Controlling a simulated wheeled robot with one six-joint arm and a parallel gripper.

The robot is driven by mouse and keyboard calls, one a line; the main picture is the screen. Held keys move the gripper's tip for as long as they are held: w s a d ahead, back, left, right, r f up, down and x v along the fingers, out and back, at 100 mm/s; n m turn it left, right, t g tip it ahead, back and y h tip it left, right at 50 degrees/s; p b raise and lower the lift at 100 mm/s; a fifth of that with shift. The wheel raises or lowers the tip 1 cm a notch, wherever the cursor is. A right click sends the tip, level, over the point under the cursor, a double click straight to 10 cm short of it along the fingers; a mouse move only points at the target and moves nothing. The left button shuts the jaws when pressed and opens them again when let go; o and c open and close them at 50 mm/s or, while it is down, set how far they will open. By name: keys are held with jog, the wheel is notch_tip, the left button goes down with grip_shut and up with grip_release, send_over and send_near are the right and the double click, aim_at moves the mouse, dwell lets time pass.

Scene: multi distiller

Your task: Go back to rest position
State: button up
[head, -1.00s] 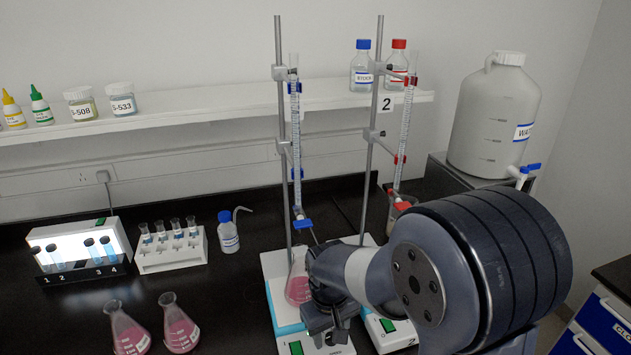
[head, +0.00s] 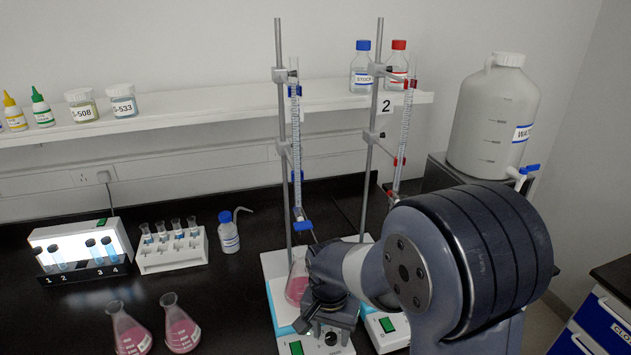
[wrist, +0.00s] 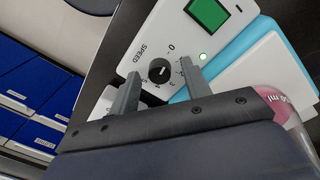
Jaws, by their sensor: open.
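My gripper (head: 323,330) is low over the front of the left stirrer base (head: 283,347) in the head view. In the wrist view my gripper (wrist: 160,69) is open, its two fingers on either side of the black speed knob (wrist: 159,70). Nothing is held between them. I cannot tell if a finger touches the knob. A green light glows beside the knob. A flask of pink liquid (head: 297,288) stands on this stirrer under the left burette (head: 297,150), partly hidden by my arm. The flask's edge also shows in the wrist view (wrist: 277,106).
The right burette (head: 404,135) stands close behind my arm. Two pink flasks (head: 180,332) stand at the front left. A tube rack (head: 172,252) and a wash bottle (head: 228,233) are farther back. A large water carboy (head: 492,115) is at the right.

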jog(key=m, duration=0.3)
jog(key=shift+w+r, duration=0.1)
jog(key=shift+r, duration=2.2)
